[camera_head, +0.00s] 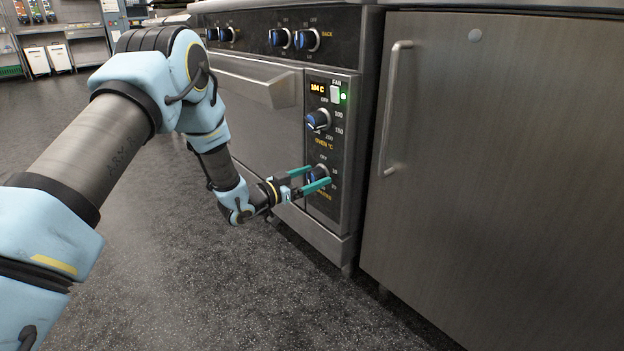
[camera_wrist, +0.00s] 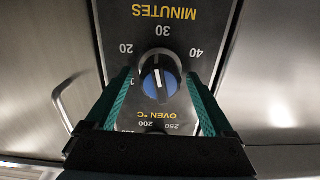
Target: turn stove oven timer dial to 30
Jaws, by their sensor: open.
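The timer dial (camera_wrist: 160,84) is a round knob with a blue cap and a white mark, on the stove's dark control panel, above the word MINUTES in the head view. In the wrist view the white mark appears to point up, roughly toward the 30; I cannot tell its exact reading. The dial also shows in the head view (camera_head: 316,174), partly hidden by my fingers. My gripper (camera_head: 321,177) is open, its teal fingers on either side of the dial. I cannot tell whether they touch it.
The oven temperature dial (camera_head: 318,119) is above the timer dial, below a lit display (camera_head: 318,88). The oven door handle (camera_head: 268,90) juts out at left. A steel cabinet (camera_head: 510,180) with a vertical handle stands at right. The floor in front is clear.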

